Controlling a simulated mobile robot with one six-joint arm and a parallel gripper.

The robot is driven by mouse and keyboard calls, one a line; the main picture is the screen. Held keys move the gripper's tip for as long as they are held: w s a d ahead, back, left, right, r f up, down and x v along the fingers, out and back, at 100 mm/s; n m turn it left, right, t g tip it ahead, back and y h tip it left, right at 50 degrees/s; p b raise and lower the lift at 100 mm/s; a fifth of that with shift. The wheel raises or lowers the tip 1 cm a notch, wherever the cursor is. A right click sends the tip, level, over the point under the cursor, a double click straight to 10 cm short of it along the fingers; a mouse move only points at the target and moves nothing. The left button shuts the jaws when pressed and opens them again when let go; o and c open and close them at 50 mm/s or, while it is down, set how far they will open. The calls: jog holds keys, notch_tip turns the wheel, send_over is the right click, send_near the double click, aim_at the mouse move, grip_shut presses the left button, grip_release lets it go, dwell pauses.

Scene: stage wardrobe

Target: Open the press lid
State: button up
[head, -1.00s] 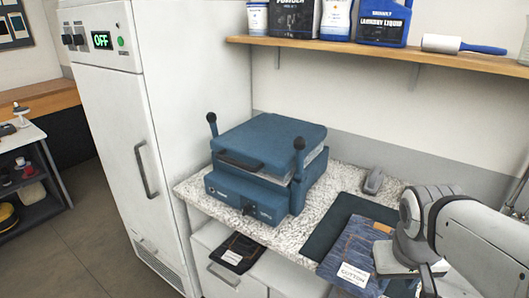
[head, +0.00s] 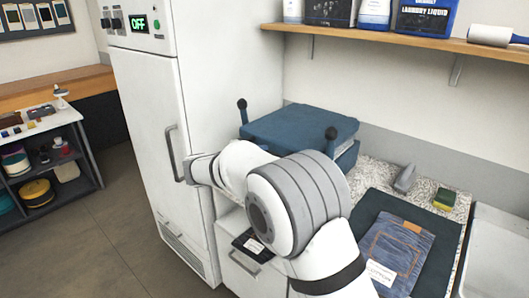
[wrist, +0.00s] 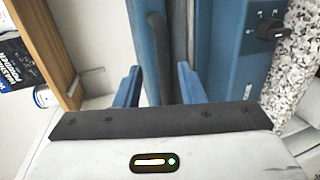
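The blue press lid (head: 300,128) lies down over its base on the counter in the head view, with dark-knobbed posts at its sides. My arm hides the front of the press and my gripper there. In the wrist view, my gripper (wrist: 159,70) is open at the front of the blue press (wrist: 228,45). A dark bar handle (wrist: 157,45) runs between its two blue fingers, with a visible gap on each side. Whether either finger touches it I cannot tell. A dark knob (wrist: 272,28) sits on the press's front.
A white cabinet (head: 150,130) with an "OFF" display stands left of the press. A shelf (head: 400,40) with laundry bottles runs above. Folded jeans (head: 400,250) on a dark mat, a grey object (head: 405,178) and a sponge (head: 444,200) lie to the right.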

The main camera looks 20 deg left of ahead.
jog(key=shift+n+t+y, duration=0.3)
jog(key=shift+t, duration=0.1)
jog(key=w, duration=0.2)
jog(key=w+f+p, duration=0.1)
jog(key=w, duration=0.1)
jog(key=w+f+p, duration=0.1)
jog(key=w, duration=0.1)
jog(key=shift+w+d, duration=0.1)
jog(key=shift+w, duration=0.25)
jog(key=shift+c, duration=0.5)
grip_shut()
